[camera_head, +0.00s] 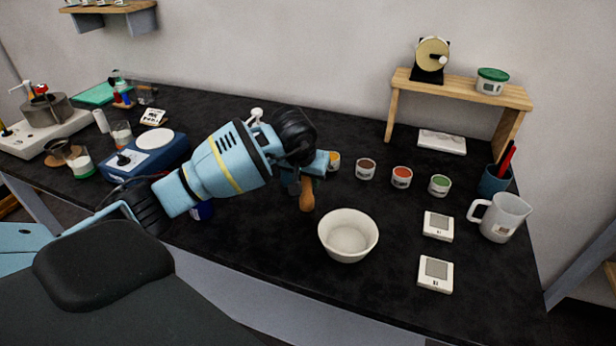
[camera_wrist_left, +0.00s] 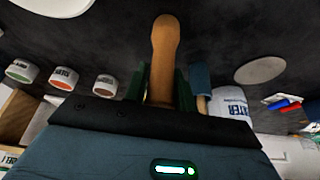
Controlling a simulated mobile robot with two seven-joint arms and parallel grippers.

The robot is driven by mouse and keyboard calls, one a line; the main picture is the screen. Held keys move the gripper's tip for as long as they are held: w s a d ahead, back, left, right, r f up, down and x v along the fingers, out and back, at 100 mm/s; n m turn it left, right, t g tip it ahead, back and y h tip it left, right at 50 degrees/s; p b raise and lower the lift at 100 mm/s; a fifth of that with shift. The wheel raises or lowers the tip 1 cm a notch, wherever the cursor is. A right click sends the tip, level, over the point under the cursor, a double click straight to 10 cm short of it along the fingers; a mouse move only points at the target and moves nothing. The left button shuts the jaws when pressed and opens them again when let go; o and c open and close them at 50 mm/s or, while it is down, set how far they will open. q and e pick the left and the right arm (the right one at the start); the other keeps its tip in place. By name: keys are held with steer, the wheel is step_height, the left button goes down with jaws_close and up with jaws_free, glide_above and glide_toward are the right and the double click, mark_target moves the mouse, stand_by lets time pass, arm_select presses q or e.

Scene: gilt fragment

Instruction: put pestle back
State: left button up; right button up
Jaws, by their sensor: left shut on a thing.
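The brown wooden pestle (camera_head: 307,196) hangs down from my left gripper (camera_head: 304,180), just left of the white bowl (camera_head: 347,248), which looks like the mortar. In the left wrist view the pestle (camera_wrist_left: 165,48) stands out between the dark fingers, which are shut on it. A white rim, likely the bowl (camera_wrist_left: 52,6), shows at the top left of that view, apart from the pestle. The bowl looks empty inside. The pestle's upper end is hidden by my gripper. My right gripper is not in view.
Several small tubs, one of them orange-red (camera_head: 401,177), stand behind the bowl. Two white devices, one here (camera_head: 437,226), and a jug (camera_head: 499,217) are to its right. A blue plate device (camera_head: 145,157) stands left, and a wooden shelf (camera_head: 460,88) behind.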

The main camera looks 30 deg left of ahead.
arm_select(q)
steer(key=o, duration=1)
steer(key=shift+r, duration=0.45)
steer(key=v, duration=1.1)
steer(key=shift+s+r+p, duration=0.2)
steer(key=shift+s+p, duration=0.05)
steer(key=shift+p, duration=0.1)
